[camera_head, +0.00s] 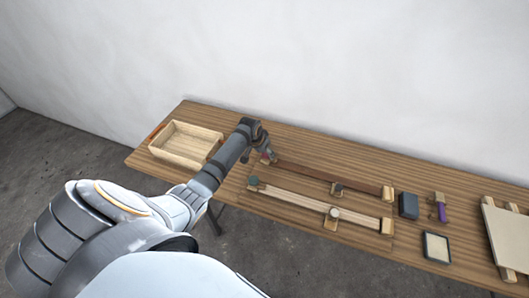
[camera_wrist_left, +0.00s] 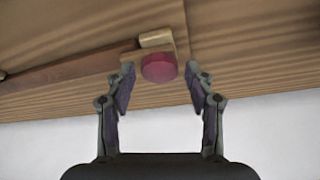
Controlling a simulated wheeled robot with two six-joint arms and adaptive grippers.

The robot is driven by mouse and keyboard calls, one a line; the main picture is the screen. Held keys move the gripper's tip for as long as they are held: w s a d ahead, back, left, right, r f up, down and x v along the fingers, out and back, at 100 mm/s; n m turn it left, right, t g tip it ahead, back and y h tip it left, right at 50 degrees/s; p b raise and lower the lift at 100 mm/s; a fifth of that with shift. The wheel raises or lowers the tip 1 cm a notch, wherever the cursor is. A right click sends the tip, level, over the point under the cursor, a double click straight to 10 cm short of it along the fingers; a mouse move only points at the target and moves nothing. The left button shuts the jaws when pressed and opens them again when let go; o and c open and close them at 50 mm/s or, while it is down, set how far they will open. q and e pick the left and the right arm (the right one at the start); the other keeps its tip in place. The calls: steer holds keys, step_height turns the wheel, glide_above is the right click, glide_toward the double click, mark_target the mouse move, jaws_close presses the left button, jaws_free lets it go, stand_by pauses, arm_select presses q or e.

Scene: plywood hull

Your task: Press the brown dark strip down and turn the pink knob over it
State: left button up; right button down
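The brown dark strip (camera_head: 315,174) lies along the back of the table, its right end at a wooden block (camera_head: 387,193). It also shows in the left wrist view (camera_wrist_left: 70,70), running to the left from a wooden block. The pink knob (camera_wrist_left: 159,68) sits at the strip's left end, beside that block. In the head view the knob is mostly behind my left gripper (camera_head: 268,156). In the left wrist view my left gripper (camera_wrist_left: 160,82) is open, with its fingers on either side of the knob. I cannot tell whether they touch it. My right gripper is not in view.
A pale strip (camera_head: 310,205) with a green knob (camera_head: 254,181) lies in front. A wooden tray (camera_head: 186,144) stands at left. A dark block (camera_head: 408,205), a purple-handled item (camera_head: 441,208), a framed pad (camera_head: 436,247) and a pale board (camera_head: 508,237) are at right.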

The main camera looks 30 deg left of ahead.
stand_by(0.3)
arm_select(q)
steer(key=v, duration=1.2)
